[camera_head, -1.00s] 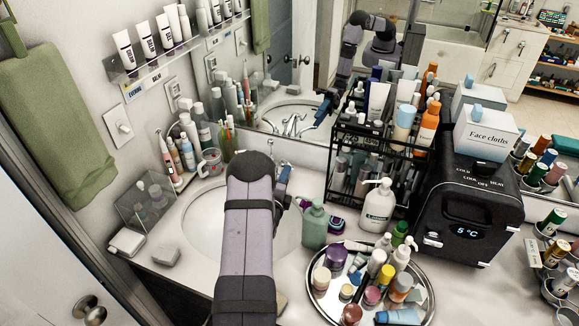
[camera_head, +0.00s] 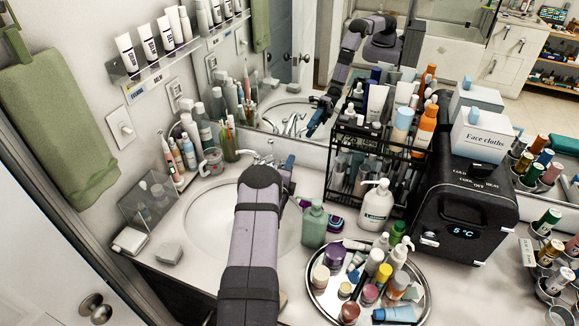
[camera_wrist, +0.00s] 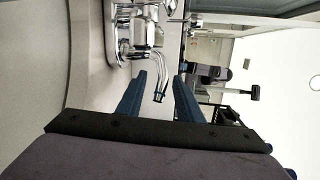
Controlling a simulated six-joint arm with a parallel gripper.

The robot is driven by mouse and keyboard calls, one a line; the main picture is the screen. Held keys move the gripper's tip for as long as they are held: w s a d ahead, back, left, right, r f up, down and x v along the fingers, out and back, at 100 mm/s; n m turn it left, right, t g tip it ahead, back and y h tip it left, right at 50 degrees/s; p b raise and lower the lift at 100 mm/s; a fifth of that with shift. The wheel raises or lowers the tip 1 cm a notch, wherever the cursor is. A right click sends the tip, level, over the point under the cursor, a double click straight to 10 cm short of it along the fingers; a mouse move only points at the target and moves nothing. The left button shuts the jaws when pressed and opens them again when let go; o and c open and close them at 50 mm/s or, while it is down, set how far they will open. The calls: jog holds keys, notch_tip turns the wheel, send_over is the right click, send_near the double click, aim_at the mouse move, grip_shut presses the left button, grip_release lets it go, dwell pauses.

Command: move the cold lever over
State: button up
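The chrome faucet (camera_head: 262,158) stands at the back of the white sink (camera_head: 208,222), mostly hidden by my arm in the head view. It shows at the top of the wrist view (camera_wrist: 145,35), with chrome handle parts near its body. I cannot tell which part is the cold lever. My gripper (camera_wrist: 161,78) is open, its two blue fingers apart and pointing toward the faucet. Nothing is clearly held between them. In the head view only part of the blue gripper (camera_head: 288,166) shows, just right of the faucet. Contact with the faucet cannot be seen.
A green pump bottle (camera_head: 314,226) and a round tray (camera_head: 322,300) of bottles stand right of my arm. A black rack (camera_head: 338,200) is behind them, and a black cooler (camera_head: 462,228) at right. A cup of brushes (camera_head: 229,150) stands left of the faucet.

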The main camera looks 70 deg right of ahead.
grip_shut()
jog(key=shift+w+f+g+b, duration=0.15)
jog(key=shift+g+b, duration=0.15)
jog(key=shift+b, duration=0.2)
jog(key=shift+w+a+m+g+b, duration=0.15)
jog(key=shift+m+g+b, duration=0.3)
jog(key=shift+b, duration=0.15)
jog(key=shift+w+a+m+g+b, duration=0.15)
jog(key=shift+m+g+b, duration=0.25)
jog(key=shift+b, duration=0.2)
jog(key=shift+w+a+r+m+g+b, duration=0.1)
jog(key=shift+m+g+b, duration=0.25)
jog(key=shift+g+b, duration=0.15)
jog(key=shift+w+a+r+m+g+b, duration=0.1)
jog(key=shift+m+g+b, duration=0.2)
jog(key=shift+g+b, duration=0.15)
grip_release()
